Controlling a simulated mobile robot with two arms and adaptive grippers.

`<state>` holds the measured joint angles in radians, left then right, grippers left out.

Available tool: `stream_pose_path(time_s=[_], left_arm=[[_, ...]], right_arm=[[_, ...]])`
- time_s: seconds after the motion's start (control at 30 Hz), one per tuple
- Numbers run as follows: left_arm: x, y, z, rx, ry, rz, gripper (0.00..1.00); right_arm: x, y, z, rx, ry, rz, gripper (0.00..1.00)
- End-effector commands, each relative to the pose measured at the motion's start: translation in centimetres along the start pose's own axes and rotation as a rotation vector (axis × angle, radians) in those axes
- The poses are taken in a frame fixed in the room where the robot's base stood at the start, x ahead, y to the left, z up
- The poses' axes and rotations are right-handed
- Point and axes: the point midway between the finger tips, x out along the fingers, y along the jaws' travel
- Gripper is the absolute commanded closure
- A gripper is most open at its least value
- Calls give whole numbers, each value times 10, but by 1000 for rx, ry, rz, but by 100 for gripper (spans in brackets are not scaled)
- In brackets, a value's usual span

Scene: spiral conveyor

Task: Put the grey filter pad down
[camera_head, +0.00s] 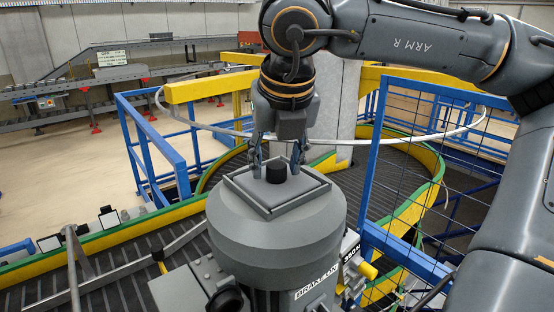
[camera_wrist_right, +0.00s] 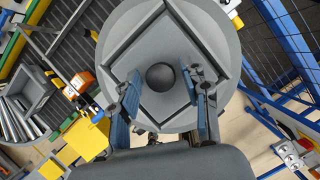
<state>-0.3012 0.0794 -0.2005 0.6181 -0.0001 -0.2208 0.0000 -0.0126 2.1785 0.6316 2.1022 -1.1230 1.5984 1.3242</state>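The grey filter pad (camera_head: 268,200) is a flat square plate with a black round knob (camera_head: 276,172) in its middle. It lies on the round grey top of the motor housing (camera_head: 270,242), with raised strips along its edges. The wrist view shows the pad (camera_wrist_right: 160,103) turned like a diamond, with the knob (camera_wrist_right: 160,76) at its centre. My right gripper (camera_head: 277,160) points down over the pad. Its blue-padded fingers (camera_wrist_right: 162,88) stand open on both sides of the knob, with visible gaps. My left gripper is in neither view.
A blue railing with mesh (camera_head: 408,150) stands right of the motor. The spiral conveyor with yellow and green sides (camera_head: 430,175) curves behind it. A grey bar (camera_head: 73,270) crosses the conveyor at left. The yellow overhead beam (camera_head: 215,86) is behind my right wrist.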

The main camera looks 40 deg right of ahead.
Motion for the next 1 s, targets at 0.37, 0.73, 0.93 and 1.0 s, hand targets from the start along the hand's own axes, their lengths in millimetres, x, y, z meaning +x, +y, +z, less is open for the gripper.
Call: stream_pose_path(time_s=[0.37,0.73,0.93,1.0], left_arm=[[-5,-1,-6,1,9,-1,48],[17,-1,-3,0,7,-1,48],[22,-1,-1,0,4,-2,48],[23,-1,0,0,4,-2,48]], right_arm=[[-4,0,2,0,0,0,47],[-70,0,1,3,-5,0,47],[-106,0,1,1,-3,-1,47],[-114,0,1,0,-2,-1,47]])
